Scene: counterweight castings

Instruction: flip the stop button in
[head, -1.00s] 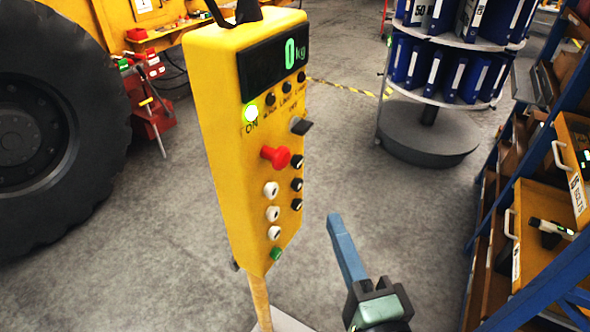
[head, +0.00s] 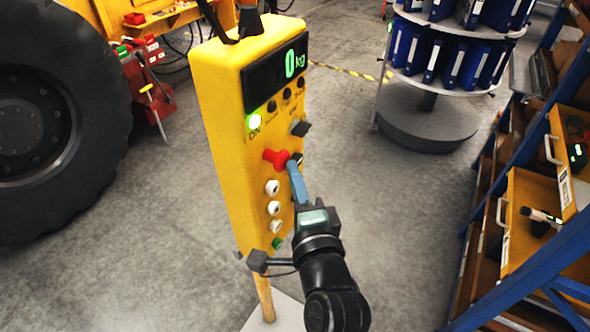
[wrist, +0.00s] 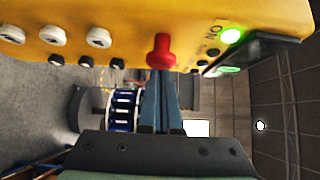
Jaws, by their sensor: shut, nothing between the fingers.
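The red stop button (head: 277,158) sticks out from the front of a yellow control box (head: 222,120). In the wrist view the red button (wrist: 160,52) is straight ahead of my fingertips. My gripper (head: 293,166) is shut and empty, with its blue fingers pointing at the box beside the red button. In the wrist view the fingertips (wrist: 160,78) reach right up to the red button; I cannot tell whether they touch it. The green ON lamp (head: 254,122) is lit and the display (head: 277,68) reads 0 kg.
White knobs (head: 272,187) and a green button (head: 277,243) sit below the red one. A black switch (head: 300,128) is above it. A blue shelf rack (head: 545,230) stands at right, a large tyre (head: 60,130) at left.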

